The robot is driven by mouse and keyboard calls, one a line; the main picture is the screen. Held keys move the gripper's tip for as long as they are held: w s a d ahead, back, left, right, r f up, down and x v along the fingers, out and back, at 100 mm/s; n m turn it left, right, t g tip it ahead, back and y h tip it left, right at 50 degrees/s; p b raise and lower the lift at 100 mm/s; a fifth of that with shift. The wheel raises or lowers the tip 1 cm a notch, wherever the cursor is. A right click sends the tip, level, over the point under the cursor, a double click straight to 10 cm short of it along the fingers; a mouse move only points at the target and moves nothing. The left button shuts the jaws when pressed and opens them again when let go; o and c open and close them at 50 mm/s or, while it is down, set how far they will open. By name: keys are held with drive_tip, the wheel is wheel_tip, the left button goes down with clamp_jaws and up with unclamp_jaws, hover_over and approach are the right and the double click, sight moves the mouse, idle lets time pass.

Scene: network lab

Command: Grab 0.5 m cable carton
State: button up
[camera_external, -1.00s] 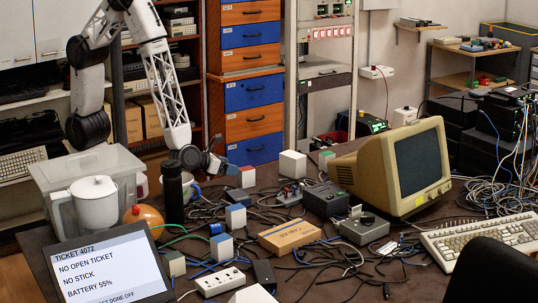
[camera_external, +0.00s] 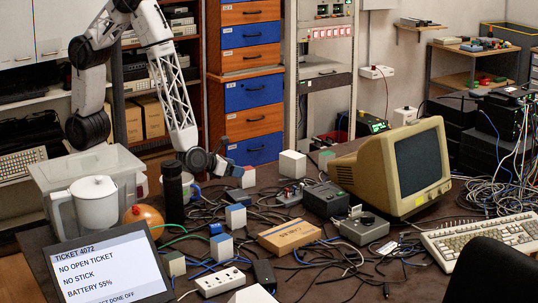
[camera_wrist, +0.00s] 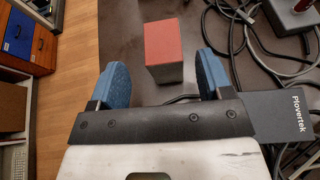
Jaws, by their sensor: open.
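No 0.5 m marking is readable on any carton. A small red-topped carton (camera_external: 247,177) stands upright near the far edge of the table; in the wrist view it (camera_wrist: 163,50) shows ahead of my gripper (camera_wrist: 165,80), between the lines of its two blue fingers. My gripper (camera_external: 230,168) is open and empty, just left of this carton and apart from it. A brown box (camera_external: 289,236) lettered like "CABLES" lies mid-table.
A black bottle (camera_external: 173,192) and a mug (camera_external: 190,188) stand close left of my gripper. Loose cables and dark devices (camera_external: 327,199) clutter the table. A plain white box (camera_external: 292,165) stands to the right, with an old monitor (camera_external: 395,170) beyond.

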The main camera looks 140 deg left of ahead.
sight(246, 177)
drive_tip(key=shift+a, duration=0.1)
drive_tip(key=shift+x, duration=2.5)
drive_tip(key=shift+w, duration=0.2)
drive_tip(key=c, duration=1.1)
drive_tip(key=shift+o, duration=0.2)
drive_tip(key=shift+r, duration=0.25)
